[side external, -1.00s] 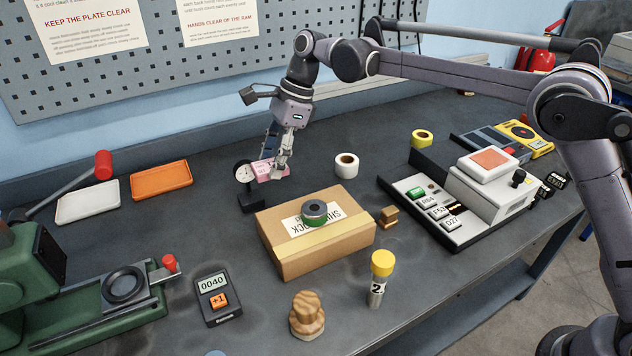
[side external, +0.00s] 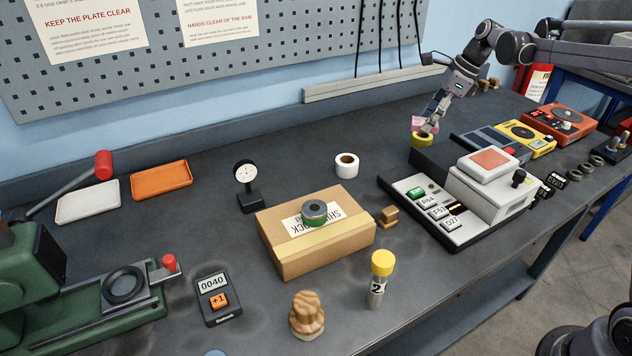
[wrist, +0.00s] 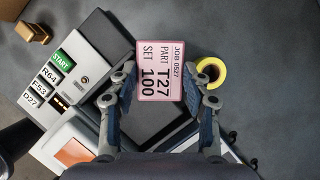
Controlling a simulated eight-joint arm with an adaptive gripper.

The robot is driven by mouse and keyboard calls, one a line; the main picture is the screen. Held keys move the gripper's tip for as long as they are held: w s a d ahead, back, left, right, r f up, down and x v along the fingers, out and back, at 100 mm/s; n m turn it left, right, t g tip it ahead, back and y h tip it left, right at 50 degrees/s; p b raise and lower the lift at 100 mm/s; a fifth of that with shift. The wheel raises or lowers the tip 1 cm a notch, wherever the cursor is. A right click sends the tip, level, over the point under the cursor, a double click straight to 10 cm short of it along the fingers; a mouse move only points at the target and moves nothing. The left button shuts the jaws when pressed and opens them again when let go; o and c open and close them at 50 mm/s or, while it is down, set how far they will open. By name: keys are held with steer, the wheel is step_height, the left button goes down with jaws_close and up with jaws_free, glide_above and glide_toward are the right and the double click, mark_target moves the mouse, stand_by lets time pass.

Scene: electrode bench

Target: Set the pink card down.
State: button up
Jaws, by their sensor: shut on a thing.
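The grey control unit with card labels and a START button (side external: 445,205) stands in front of my gripper. Yellow (side external: 530,137) and orange (side external: 560,122) devices stand to its right. A white tape roll (side external: 347,165), dial gauge (side external: 246,180) and cardboard box (side external: 290,255) stand left.

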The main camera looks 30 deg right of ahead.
steer(key=shift+s+d+m, duration=0.15)
steer(key=shift+s+d, duration=0.1)
steer(key=shift+d, duration=0.3)
steer(key=shift+s+d+m, duration=0.15)
steer(key=shift+s+d, duration=0.1)
steer(key=shift+d, duration=0.25)
glide_above(380, 159)
steer(key=s+d, duration=0.1)
step_height(380, 159, down, 7)
steer(key=shift+d, duration=0.15)
steer(key=shift+f, duration=2.05)
steer(key=o, duration=1.2)
steer(key=shift+f, duration=0.15)
